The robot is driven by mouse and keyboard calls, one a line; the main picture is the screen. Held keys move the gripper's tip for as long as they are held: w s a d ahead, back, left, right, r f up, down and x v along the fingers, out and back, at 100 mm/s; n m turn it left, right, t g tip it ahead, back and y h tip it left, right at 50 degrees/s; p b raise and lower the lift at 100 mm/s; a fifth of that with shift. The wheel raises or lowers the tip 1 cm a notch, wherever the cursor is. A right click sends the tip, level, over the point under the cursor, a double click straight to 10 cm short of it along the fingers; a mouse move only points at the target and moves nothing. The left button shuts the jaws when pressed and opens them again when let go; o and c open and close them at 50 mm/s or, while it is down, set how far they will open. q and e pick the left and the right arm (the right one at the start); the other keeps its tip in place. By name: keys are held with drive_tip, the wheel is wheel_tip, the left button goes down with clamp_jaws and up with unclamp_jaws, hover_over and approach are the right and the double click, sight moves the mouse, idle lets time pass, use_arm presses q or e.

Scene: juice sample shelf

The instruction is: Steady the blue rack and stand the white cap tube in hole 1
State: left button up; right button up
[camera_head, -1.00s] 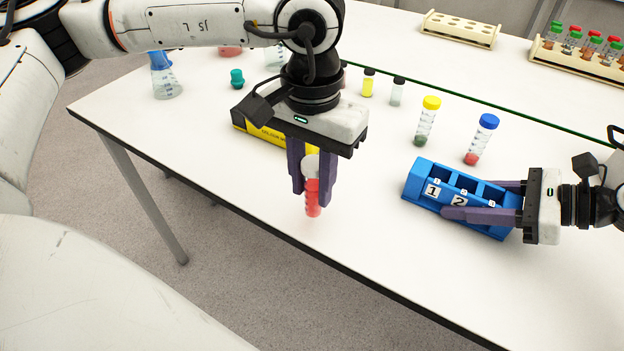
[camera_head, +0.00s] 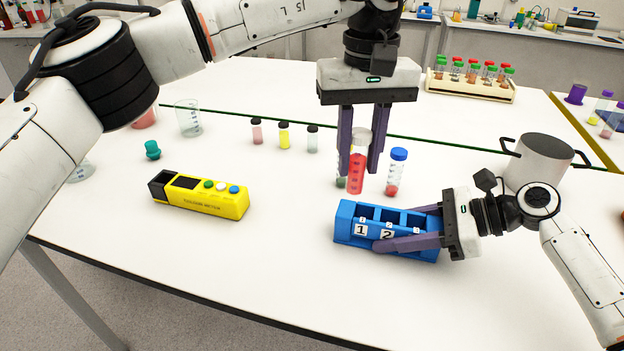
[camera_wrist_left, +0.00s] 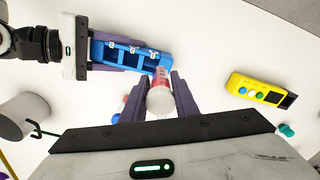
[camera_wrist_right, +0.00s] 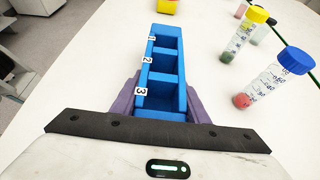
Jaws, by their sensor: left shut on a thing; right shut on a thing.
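The blue rack (camera_head: 349,237) lies on the table, with holes labelled 1, 2 and 3 that look empty in the right wrist view (camera_wrist_right: 167,32). My right gripper (camera_head: 405,226) is shut on the rack from its hole 3 end, one finger along each long side. The white cap tube (camera_head: 357,170), with red content, hangs upright in my left gripper (camera_head: 362,160), which is shut on it. It is above the table near the rack's hole 1 end. In the left wrist view its white cap (camera_wrist_left: 160,102) faces the camera and hides part of the tube.
A blue cap tube (camera_head: 396,173) stands behind the rack; a yellow cap tube (camera_wrist_right: 243,35) stands beside it. A yellow colour meter (camera_head: 212,199) lies left of the rack. Several small vials (camera_head: 284,135) stand farther back. A grey pot (camera_head: 541,162) stands behind my right arm.

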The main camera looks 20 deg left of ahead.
sight(387, 230)
use_arm(q)
drive_tip(key=shift+n, duration=0.3)
drive_tip(key=shift+w+d+f, duration=0.15)
drive_tip(key=shift+d+f, duration=0.4)
drive_tip(key=shift+f, duration=0.35)
drive_tip(key=shift+w+d+f, duration=0.1)
drive_tip(key=shift+d+f, duration=0.4)
drive_tip(key=shift+f, duration=0.4)
drive_tip(key=shift+f, duration=2.85)
drive_tip(key=shift+r, duration=0.15)
drive_tip(key=shift+r, duration=2.4)
drive_tip(key=shift+f, duration=1.7)
